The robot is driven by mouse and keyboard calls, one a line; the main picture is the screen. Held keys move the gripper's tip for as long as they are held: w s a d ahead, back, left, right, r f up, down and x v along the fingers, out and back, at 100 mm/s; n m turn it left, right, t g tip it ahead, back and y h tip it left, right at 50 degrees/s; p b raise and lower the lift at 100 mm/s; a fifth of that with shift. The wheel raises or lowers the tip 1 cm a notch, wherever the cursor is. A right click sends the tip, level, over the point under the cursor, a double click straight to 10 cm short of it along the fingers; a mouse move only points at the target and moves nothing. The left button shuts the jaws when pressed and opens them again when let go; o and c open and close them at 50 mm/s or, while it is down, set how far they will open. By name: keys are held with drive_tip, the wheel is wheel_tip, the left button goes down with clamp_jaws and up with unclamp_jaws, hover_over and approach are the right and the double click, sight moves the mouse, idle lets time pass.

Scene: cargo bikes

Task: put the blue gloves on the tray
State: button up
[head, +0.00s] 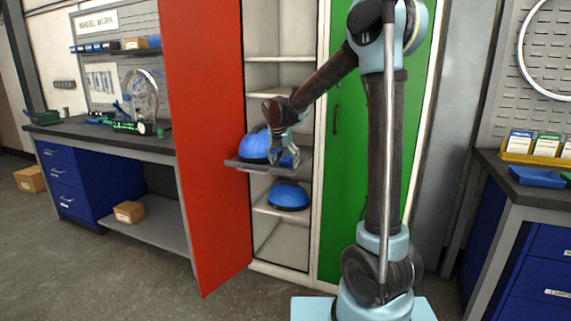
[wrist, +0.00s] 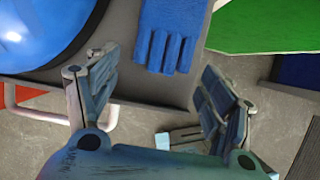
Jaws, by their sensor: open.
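The blue gloves (wrist: 168,35) lie flat on a grey pull-out shelf (wrist: 165,92) in the wrist view, finger ends toward my gripper. In the head view, a blue patch that looks like the gloves (head: 287,160) shows partly behind my gripper (head: 283,158). My gripper is open and empty; in the wrist view its fingers (wrist: 158,98) are spread, short of the gloves, with the gap in line with them. I cannot tell its height above the shelf. A shallow blue tray (head: 537,176) sits on the right bench in the head view.
A blue helmet (head: 254,146) sits left of the gloves on the grey shelf; another helmet (head: 288,196) is below. The open red door (head: 208,140) stands left of the locker, a green door (head: 345,130) right. Yellow-binned boxes (head: 520,143) stand behind the tray.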

drive_tip(key=v, duration=1.1)
drive_tip(key=s+d+m, duration=0.6)
drive_tip(key=s+d, duration=0.1)
drive_tip(key=d, duration=0.2)
drive_tip(key=s+d+f+m, duration=0.5)
drive_tip(key=s+f+m, duration=0.1)
drive_tip(key=s+m, duration=0.2)
drive_tip(key=s+d+f+m+g+y, duration=0.1)
drive_tip(key=s+d+f+m, duration=0.5)
drive_tip(key=s+m, duration=0.3)
drive_tip(key=s+d+f+m+g, duration=0.1)
drive_tip(key=s+d+f+m, duration=0.4)
drive_tip(key=s+f+m, duration=0.3)
drive_tip(key=s, duration=0.3)
drive_tip(key=shift+s+d+m+y, duration=0.2)
drive_tip(key=shift+s+m+y, duration=0.1)
drive_tip(key=shift+m, duration=0.1)
drive_tip(key=shift+w, duration=0.1)
